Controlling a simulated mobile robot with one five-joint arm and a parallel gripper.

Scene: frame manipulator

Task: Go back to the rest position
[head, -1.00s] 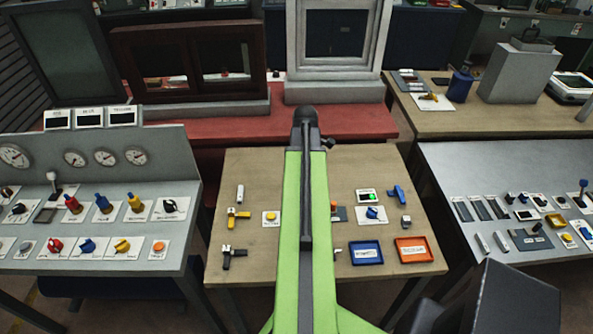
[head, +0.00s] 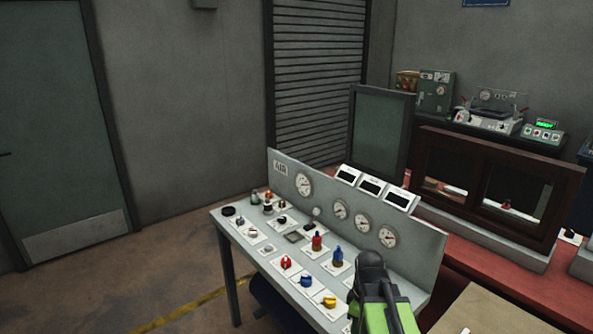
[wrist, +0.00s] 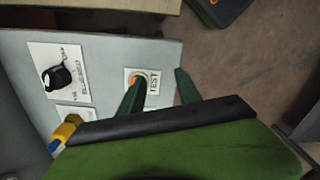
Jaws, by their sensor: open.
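My gripper (wrist: 160,92) is open in the wrist view. Its two dark green fingers stand apart with nothing held between them. Below the left finger is the grey panel desk with an orange button (wrist: 134,81) beside a label reading TEST. The finger overlaps the button in the picture, and I cannot tell whether they touch. The right finger is over the desk's edge and the floor. In the head view my green arm shows at the bottom, right of centre, in front of the grey air panel (head: 300,178); the fingers do not show there.
Red (head: 286,262), blue (head: 306,281) and yellow (head: 329,299) knobs stand on the panel desk. A black knob (wrist: 56,77) is left of the button. A wooden table (head: 480,312) is at the lower right. Open floor (head: 150,290) lies left of the desk.

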